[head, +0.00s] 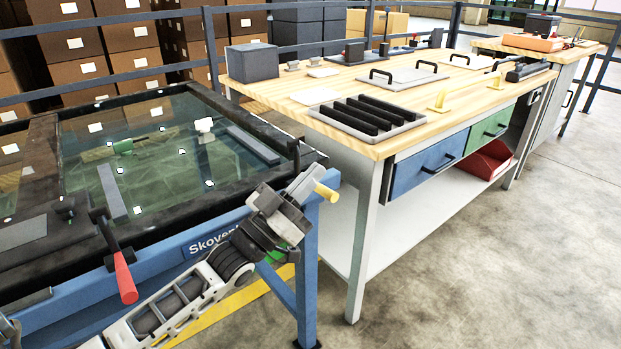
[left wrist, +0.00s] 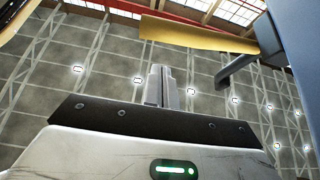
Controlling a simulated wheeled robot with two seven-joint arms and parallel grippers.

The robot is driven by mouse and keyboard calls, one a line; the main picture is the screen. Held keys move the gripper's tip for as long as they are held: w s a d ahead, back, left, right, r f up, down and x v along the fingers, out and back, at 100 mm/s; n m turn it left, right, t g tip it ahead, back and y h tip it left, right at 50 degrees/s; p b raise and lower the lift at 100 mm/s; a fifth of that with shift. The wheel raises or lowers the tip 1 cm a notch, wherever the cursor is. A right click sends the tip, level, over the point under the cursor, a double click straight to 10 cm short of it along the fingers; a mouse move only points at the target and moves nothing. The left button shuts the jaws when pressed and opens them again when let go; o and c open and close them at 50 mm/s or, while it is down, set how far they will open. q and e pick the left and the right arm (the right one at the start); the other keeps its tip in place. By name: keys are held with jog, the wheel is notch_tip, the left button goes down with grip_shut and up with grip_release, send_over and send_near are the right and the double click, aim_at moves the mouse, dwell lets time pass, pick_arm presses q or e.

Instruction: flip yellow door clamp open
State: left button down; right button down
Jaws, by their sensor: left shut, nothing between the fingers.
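The yellow clamp handle (head: 327,192) shows at the right front corner of the glass-topped door frame, sticking out just past my fingers. My left gripper (head: 304,183) is at this corner, shut and empty, with its fingertips close beside the yellow handle. I cannot tell whether they touch. In the left wrist view my shut fingers (left wrist: 164,86) point up, with a long yellow bar (left wrist: 195,34) beyond their tips. A dark bent rod (left wrist: 236,68) is to the right of them. The rest of the clamp is hidden behind my gripper.
The dark door frame with glass (head: 150,150) lies on a blue trolley frame (head: 308,275). A red-handled lever (head: 124,275) hangs at its front left. A dark upright lever (head: 295,155) stands behind my gripper. A wooden workbench (head: 400,140) stands close on the right.

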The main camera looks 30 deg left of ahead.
pick_arm(q)
jog(key=v, duration=1)
jog(key=shift+s+r+b, duration=0.15)
jog(key=shift+r+b, duration=0.2)
